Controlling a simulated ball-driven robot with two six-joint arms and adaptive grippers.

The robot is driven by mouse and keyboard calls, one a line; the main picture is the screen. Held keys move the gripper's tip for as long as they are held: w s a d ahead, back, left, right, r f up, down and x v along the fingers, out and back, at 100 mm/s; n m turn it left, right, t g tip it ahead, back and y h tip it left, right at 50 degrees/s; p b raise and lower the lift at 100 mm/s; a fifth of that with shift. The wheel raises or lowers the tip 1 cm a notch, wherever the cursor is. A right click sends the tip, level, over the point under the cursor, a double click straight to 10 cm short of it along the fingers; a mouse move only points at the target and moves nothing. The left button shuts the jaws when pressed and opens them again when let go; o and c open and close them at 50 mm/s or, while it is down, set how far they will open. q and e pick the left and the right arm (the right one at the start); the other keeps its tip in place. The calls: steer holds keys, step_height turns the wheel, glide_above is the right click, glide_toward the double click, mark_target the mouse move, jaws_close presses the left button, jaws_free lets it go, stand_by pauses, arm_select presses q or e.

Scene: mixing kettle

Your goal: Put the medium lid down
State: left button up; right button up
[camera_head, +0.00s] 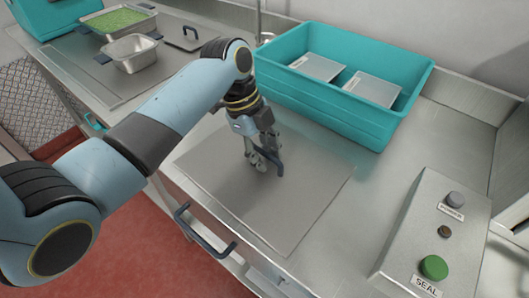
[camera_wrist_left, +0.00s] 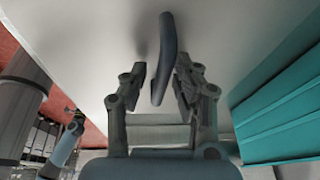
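A dark blue handle (camera_head: 279,161) stands up from a flat grey surface. I take it as the medium lid's handle. The large flat grey sheet (camera_head: 300,205) lies on the steel counter under it; I cannot tell whether this sheet is the lid itself or a mat. My left gripper (camera_head: 262,166) points down over the sheet, at the handle. In the left wrist view the handle (camera_wrist_left: 166,45) runs between the two fingers of my left gripper (camera_wrist_left: 160,85), with gaps on both sides, so the fingers look open around it. My right gripper is not in view.
A teal crate (camera_head: 408,128) with two pale labelled packs stands behind the sheet. A control box with a green SEAL button (camera_head: 434,267) is at right. At the upper left are a metal pan (camera_head: 132,55), a green-filled tray (camera_head: 117,20) and another handled lid (camera_head: 186,40).

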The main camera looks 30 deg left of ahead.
arm_select(q)
steer(key=shift+r, duration=0.25)
steer(key=v, duration=1.2)
steer(key=shift+b, duration=0.35)
